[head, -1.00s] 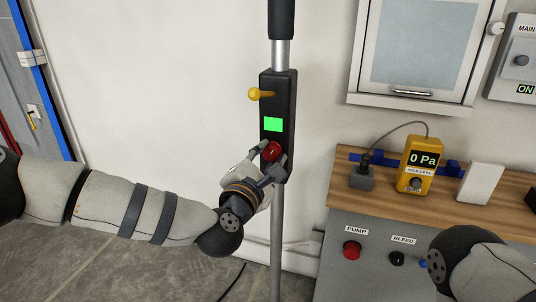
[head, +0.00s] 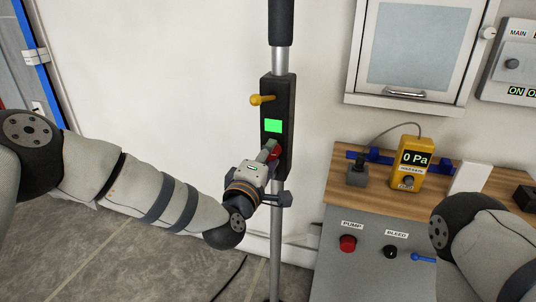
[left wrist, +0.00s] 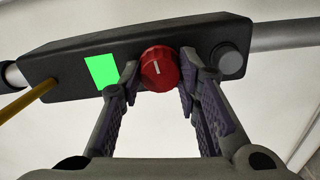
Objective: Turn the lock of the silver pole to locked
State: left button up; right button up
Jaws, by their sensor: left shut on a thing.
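The silver pole (head: 276,236) stands upright by the white wall with a black box on it (head: 290,112). The box has a lit green panel (head: 273,125), a yellow lever (head: 262,100) pointing left, and a red knob (head: 277,152). My left gripper (head: 270,157) is at the knob and partly hides it in the head view. In the left wrist view, the red knob (left wrist: 160,70) sits between the fingers of my left gripper (left wrist: 159,77), which are shut on it; its white mark faces the camera. My right gripper is out of view.
Right of the pole is a bench (head: 445,196) with a yellow gauge reading 0 Pa (head: 412,163), a grey plug (head: 357,174) and PUMP and BLEED controls. A white cabinet (head: 352,60) hangs above. The floor left of the pole is clear.

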pick_arm(q)
jog(key=shift+r+m, duration=0.1)
jog(key=shift+m, duration=0.5)
jog(key=o, duration=1.1)
jog(key=shift+o, duration=0.2)
jog(key=shift+s, duration=0.1)
jog(key=v, duration=1.2)
